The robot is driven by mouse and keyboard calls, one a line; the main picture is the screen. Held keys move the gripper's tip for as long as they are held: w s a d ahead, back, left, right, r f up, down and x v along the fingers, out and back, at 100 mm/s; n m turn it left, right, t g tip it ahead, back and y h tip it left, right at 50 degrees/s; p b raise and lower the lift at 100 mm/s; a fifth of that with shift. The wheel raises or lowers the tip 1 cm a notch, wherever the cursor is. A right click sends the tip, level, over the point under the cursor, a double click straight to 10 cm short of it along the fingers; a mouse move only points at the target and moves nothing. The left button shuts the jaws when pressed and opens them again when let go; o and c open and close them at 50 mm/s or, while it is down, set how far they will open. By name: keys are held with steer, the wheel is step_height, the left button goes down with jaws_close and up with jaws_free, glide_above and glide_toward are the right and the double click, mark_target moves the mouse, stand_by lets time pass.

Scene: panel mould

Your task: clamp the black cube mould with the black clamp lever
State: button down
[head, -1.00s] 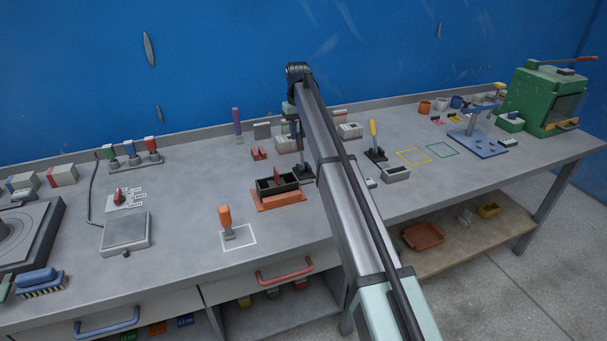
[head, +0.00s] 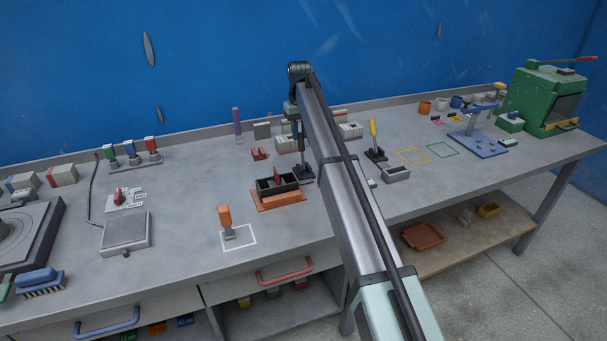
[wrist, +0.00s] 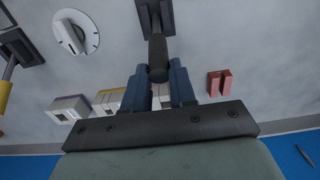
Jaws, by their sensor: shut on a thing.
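The black cube mould (head: 265,188) is an open black box on an orange-brown base, left of my arm in the head view. A red piece stands up in it. The black clamp lever (head: 299,146) stands roughly upright on a small black base just behind and right of the mould. In the wrist view my gripper (wrist: 159,76) has its two blue-grey fingers closed around the end of the black lever handle (wrist: 157,48). The lever's base (wrist: 154,12) is at the top edge there. In the head view my arm partly hides the gripper.
A yellow-handled lever (head: 374,140) and a grey open box (head: 396,174) stand right of my arm. An orange-handled tool (head: 226,221) stands at the front. Red blocks (head: 259,153) and a purple stick (head: 237,125) are behind the mould. Bare bench lies left of the mould.

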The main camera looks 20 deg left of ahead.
steer(key=shift+s+d+r, duration=0.2)
steer(key=shift+s+d, duration=0.3)
steer(key=shift+d, duration=0.05)
steer(key=shift+s, duration=0.1)
steer(key=shift+s+d+r, duration=0.1)
steer(key=shift+s+d, duration=0.4)
steer(key=shift+d, duration=0.05)
stand_by(0.5)
steer(key=shift+s+d, duration=0.55)
steer(key=shift+s+d, duration=0.65)
stand_by(0.5)
